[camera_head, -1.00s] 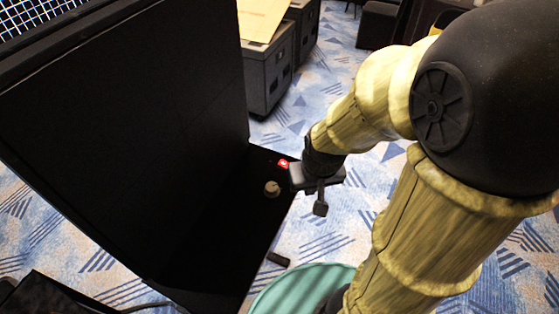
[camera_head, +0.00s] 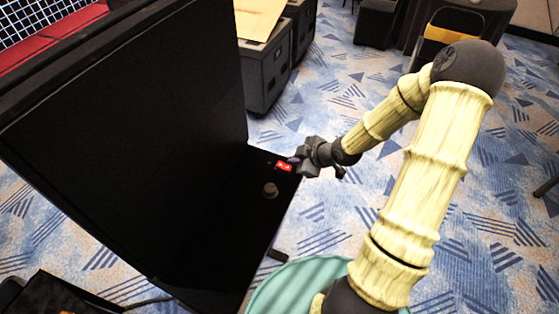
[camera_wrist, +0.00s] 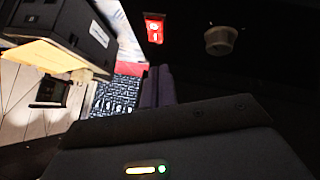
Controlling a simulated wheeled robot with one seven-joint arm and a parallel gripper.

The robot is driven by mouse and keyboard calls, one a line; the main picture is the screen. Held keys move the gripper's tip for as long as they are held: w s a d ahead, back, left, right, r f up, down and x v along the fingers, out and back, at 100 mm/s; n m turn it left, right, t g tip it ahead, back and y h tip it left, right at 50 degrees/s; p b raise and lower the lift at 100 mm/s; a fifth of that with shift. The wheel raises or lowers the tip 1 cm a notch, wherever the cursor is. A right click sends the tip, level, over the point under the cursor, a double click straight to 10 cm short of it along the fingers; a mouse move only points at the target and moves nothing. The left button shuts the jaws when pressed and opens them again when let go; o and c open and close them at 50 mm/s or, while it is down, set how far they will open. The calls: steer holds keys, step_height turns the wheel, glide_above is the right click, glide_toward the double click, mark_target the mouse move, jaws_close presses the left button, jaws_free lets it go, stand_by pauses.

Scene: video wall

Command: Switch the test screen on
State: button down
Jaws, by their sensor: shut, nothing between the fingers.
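The test screen (camera_head: 120,130) is a large black panel on the left in the head view, and its face is dark. A red switch (camera_head: 284,166) with white marks sits on the black ledge at its lower right. The switch also shows at the top of the wrist view (camera_wrist: 154,30). My gripper (camera_head: 297,161) is shut and empty, pointing left just right of the switch. I cannot tell whether it touches the switch.
Dark cases (camera_head: 265,75) with a yellow board (camera_head: 260,18) stand behind the screen. A small black block (camera_head: 277,255) is at the ledge's front edge. The patterned carpet (camera_head: 330,95) is open right of the screen.

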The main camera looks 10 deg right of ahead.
mark_target(284, 167)
steer(key=w+r+t, duration=0.1)
steer(key=w+r+n+t+y, duration=0.1)
steer(key=w+r+n+y, duration=0.1)
steer(key=shift+d+r+t, duration=0.1)
steer(key=shift+d+t, duration=0.2)
steer(key=shift+t, duration=0.1)
steer(key=f+b, duration=0.2)
steer(key=w+a+f+b, duration=0.1)
steer(key=f+b, duration=0.2)
steer(key=a+f+b, duration=0.1)
steer(key=f+b, duration=0.1)
steer(key=f, duration=0.1)
steer(key=shift+w+a+f, duration=0.1)
steer(key=shift+w+f, duration=0.15)
steer(key=shift+w, duration=0.05)
steer(key=shift+f+b, duration=0.1)
steer(key=shift+b, duration=0.2)
stand_by(1.6)
steer(key=shift+w+a+f+b, duration=0.1)
steer(key=shift+f+b, duration=0.15)
steer(key=shift+b, duration=0.05)
steer(key=shift+a+f+b, duration=0.1)
steer(key=shift+f+b, duration=0.3)
stand_by(0.6)
stand_by(0.3)
steer(key=shift+d+r+p, duration=0.2)
steer(key=shift+r+p, duration=0.5)
steer(key=shift+r, duration=0.15)
